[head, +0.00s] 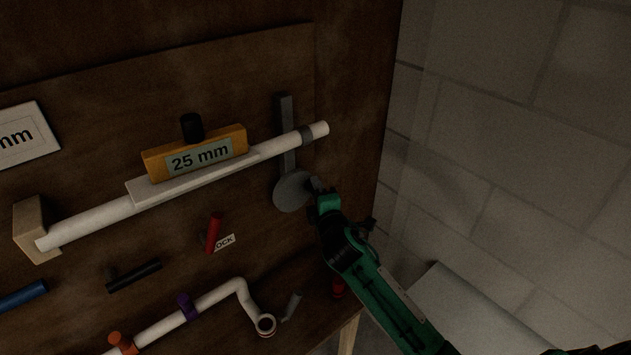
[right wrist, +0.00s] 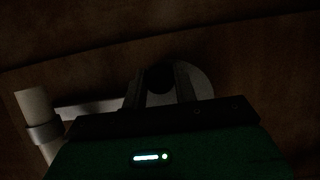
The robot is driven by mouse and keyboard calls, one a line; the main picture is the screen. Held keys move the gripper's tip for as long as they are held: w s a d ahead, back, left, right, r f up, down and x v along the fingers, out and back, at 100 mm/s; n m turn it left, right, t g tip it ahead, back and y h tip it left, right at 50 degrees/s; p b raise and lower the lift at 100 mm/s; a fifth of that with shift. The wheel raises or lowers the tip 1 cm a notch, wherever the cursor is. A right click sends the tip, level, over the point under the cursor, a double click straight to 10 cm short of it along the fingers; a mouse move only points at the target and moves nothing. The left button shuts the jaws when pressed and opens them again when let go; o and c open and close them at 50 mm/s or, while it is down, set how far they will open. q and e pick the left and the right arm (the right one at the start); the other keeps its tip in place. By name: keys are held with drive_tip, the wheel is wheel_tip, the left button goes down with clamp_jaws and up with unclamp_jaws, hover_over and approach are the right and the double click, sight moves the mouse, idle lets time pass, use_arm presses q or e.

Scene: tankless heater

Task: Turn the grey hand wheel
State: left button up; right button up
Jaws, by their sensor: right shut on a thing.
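The grey hand wheel (head: 290,191) is a round grey disc on the brown wooden panel, below the right end of the white pipe. My right gripper (head: 317,188) reaches it from the lower right and is at its right side. In the right wrist view the grey wheel (right wrist: 203,87) lies behind the fingers. My right gripper (right wrist: 160,82) has its two fingers on either side of a dark round part at the wheel, shut on it. The fingers hide part of the wheel. My left gripper is not in view.
A grey bar (head: 286,125) runs up from the wheel behind the white pipe (head: 100,215). An orange "25 mm" block (head: 158,165) sits above the pipe. A red handle (head: 214,233) and a lower bent pipe (head: 215,297) are to the left. A block wall (head: 500,130) stands at right.

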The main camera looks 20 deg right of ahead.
drive_tip(key=m+p, duration=0.1)
drive_tip(key=f+m+g+p, duration=0.1)
drive_tip(key=m, duration=0.1)
drive_tip(key=shift+p, duration=0.35)
drive_tip(key=shift+f+m+g+y+p, duration=0.3)
drive_tip(key=shift+m+g+y+p, duration=0.1)
drive_tip(key=shift+m, duration=0.1)
drive_tip(key=o, duration=1)
drive_tip(key=shift+c, duration=0.2)
drive_tip(key=shift+s, duration=0.1)
